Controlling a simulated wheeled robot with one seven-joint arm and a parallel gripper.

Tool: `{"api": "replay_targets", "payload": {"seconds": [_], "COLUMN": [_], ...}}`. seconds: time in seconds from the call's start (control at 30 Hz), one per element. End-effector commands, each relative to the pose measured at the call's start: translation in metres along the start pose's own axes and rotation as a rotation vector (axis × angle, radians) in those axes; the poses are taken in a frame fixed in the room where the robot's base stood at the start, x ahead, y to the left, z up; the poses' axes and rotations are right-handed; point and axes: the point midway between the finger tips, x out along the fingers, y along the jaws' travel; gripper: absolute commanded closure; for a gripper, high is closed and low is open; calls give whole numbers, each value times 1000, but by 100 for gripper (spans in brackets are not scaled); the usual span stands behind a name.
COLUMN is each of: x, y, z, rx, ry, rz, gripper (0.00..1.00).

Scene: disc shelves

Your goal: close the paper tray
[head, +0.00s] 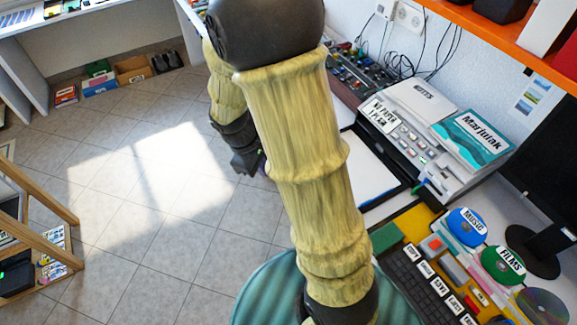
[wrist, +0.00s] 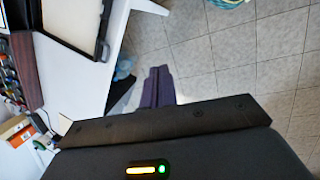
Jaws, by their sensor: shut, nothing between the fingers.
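The paper tray (head: 386,156) is a flat, black-rimmed tray with white paper in it. It sticks out of the front of the white printer (head: 425,150), over the desk, and stands open. My arm hides part of its left side in the head view. In the wrist view the tray (wrist: 103,32) shows at the upper left. My gripper (head: 247,166) is off the desk, to the left of the tray and apart from it, above the floor. In the wrist view its dark fingers (wrist: 158,84) are together and empty.
A keyboard (head: 425,285) and labelled discs (head: 467,227) lie on the desk in front of the printer. An orange shelf (head: 500,40) hangs above. A wooden rack (head: 40,235) stands at the left. The tiled floor between is clear.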

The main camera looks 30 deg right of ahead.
Motion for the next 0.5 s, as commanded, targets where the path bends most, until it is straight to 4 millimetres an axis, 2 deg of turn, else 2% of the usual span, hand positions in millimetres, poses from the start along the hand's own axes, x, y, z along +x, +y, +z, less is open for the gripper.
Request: {"api": "replay_targets", "payload": {"seconds": [0.03,0.3,0.4,0.5], "x": [25,102,120,129], "y": [4,42,54,61], "z": [-12,-66,-84,-97], "rx": [-98,-623,-769,-858], "ry": [-54,-361,-462,-526], "rz": [25,201,261,300], "gripper": [100,100,100,100]}}
